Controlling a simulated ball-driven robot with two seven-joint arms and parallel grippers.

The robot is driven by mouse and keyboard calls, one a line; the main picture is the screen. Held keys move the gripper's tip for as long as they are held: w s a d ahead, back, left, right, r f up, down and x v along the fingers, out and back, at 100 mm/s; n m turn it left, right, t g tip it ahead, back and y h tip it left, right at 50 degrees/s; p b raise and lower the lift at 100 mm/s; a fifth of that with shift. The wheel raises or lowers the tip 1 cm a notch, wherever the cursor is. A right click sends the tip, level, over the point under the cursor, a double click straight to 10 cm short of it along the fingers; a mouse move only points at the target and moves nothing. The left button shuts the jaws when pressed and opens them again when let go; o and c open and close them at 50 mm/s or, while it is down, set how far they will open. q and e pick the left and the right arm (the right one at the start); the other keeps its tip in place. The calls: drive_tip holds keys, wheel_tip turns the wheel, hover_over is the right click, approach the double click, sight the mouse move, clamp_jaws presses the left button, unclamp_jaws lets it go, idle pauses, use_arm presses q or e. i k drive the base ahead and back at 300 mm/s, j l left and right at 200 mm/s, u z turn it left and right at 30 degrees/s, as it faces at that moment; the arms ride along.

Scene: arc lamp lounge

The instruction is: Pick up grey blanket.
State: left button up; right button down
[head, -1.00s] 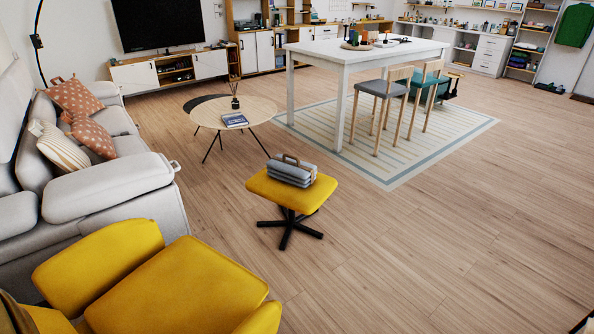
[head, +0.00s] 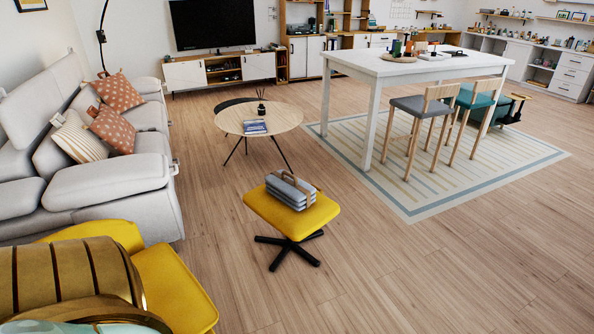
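The grey blanket (head: 291,190) lies folded in layers on the yellow footstool (head: 316,219), with a tan strap and handle around it. The footstool stands on a black star-shaped base in the open floor, near the middle of the head view. Neither of my grippers shows in this view, and nothing is touching the blanket.
A yellow armchair (head: 176,290) fills the lower left, partly hidden by a brown, striped rounded thing. A grey sofa (head: 110,186) stands left, a round coffee table (head: 280,121) behind the footstool. A white table (head: 385,68) with chairs stands on a striped rug. Floor at right is clear.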

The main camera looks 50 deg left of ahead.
sight(299, 195)
drive_tip(key=i+j+u, duration=0.1)
drive_tip(key=i+u, duration=0.25)
drive_tip(key=i, duration=0.35)
drive_tip(key=i+u, duration=0.35)
drive_tip(key=i, duration=0.35)
